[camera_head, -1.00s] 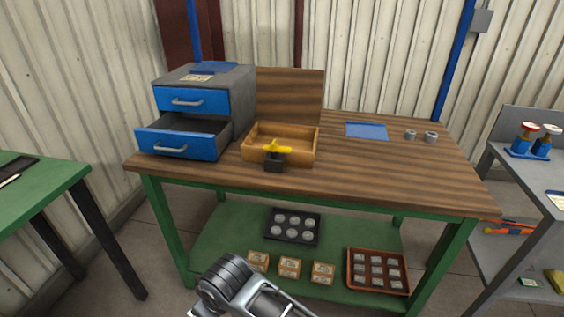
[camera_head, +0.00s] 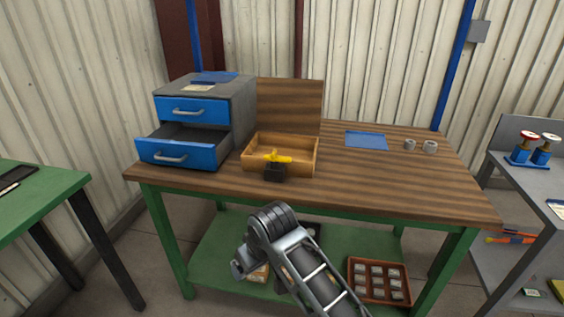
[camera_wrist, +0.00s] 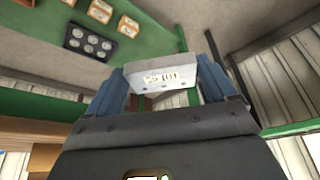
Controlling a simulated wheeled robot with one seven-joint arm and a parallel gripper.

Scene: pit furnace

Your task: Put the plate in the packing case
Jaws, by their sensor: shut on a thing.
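In the wrist view, my gripper (camera_wrist: 165,82) is shut on a pale grey plate (camera_wrist: 165,77). The plate has a small printed label on its face and sits between the two blue fingers. The packing case looks to be the open wooden box (camera_head: 252,154) on the workbench, with its brown lid (camera_head: 290,105) standing upright behind it. The case looks empty. In the head view my arm is low in front of the bench, and the plate and fingertips cannot be made out there.
A black block with a yellow handle (camera_head: 277,158) stands at the case's front. A grey cabinet (camera_head: 243,106) with its lower blue drawer (camera_head: 180,152) open is on the left. The bench's (camera_head: 400,185) front right is clear.

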